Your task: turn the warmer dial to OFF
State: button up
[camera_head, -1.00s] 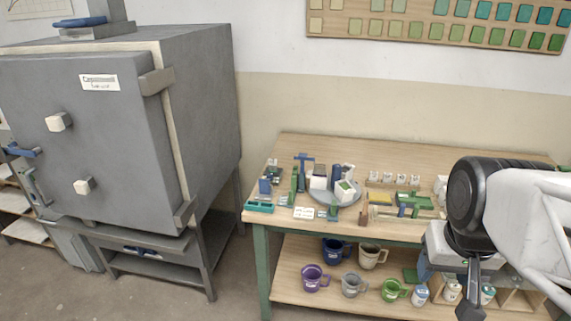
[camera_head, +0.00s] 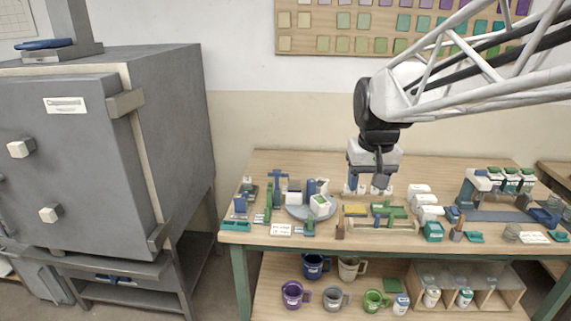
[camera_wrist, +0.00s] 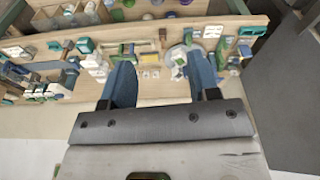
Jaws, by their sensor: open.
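I cannot make out a warmer or an OFF marking on any dial; things on the table are too small to tell. My gripper (camera_head: 368,187) is above the middle of the wooden table (camera_head: 300,165), pointing down. In the wrist view my gripper (camera_wrist: 160,64) shows two blue fingers spread apart with nothing between them. A round grey plate (camera_head: 293,212) bearing several small items stands left of my gripper; it also shows in the wrist view (camera_wrist: 171,58). A teal and grey machine (camera_head: 468,192) stands at the table's right.
A large grey kiln (camera_head: 75,150) with two pale knobs stands at left. Small tools, blocks and white containers crowd the tabletop. Mugs and jars stand on the lower shelf (camera_head: 270,285). A board of glaze samples (camera_head: 350,30) hangs on the wall.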

jog(key=w+a+f+n, duration=0.1)
jog(key=w+a, duration=0.3)
jog(key=w, duration=0.3)
jog(key=w+a, duration=0.3)
jog(key=w, duration=0.5)
jog(key=n+g, duration=0.2)
jog(key=n, duration=0.1)
send_over(245, 195)
jog(key=f, duration=2.6)
jog(key=shift+w+d, duration=0.15)
jog(key=shift+d, duration=0.05)
jog(key=shift+w+a+f, duration=0.15)
jog(key=shift+a+f, duration=0.15)
jog(key=shift+f, duration=0.1)
jog(key=shift+f, duration=0.1)
jog(key=shift+f, duration=3.8)
